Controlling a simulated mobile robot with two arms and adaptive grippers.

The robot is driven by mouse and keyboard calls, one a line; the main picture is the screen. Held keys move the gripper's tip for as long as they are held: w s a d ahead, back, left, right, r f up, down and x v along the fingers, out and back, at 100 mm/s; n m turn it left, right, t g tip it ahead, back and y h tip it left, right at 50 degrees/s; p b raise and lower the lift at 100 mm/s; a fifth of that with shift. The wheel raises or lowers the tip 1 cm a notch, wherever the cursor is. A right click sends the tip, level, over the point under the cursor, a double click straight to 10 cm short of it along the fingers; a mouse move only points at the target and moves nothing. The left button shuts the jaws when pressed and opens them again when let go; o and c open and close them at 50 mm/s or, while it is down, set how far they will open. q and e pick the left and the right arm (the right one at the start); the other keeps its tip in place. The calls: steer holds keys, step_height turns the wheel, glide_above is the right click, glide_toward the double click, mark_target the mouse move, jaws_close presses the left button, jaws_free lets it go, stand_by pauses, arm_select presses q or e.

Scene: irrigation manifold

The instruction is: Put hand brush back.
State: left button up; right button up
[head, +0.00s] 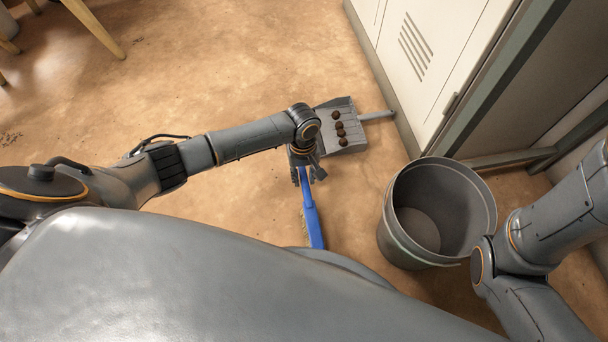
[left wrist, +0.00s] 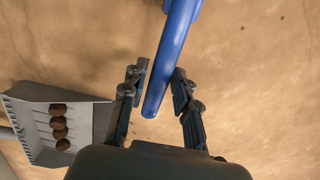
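The blue hand brush (head: 313,220) lies on the floor in front of my body, with pale bristles along its left side; my body may hide its near end. My left gripper (head: 308,177) is over the end of its handle. In the left wrist view the blue handle (left wrist: 169,65) passes between the two spread fingers of my left gripper (left wrist: 160,76), with gaps visible on both sides. My left gripper is open and holds nothing. My right arm comes in at the right, but its gripper does not show.
A grey dustpan (head: 326,113) with several brown balls (head: 340,133) lies on the floor beyond my left gripper, its handle towards a pale cabinet (head: 430,60). A grey bin (head: 388,235) stands to the right, and looks empty. The floor at the upper left is largely clear.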

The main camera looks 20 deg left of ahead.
arm_select(q)
steer(key=shift+o, duration=0.7)
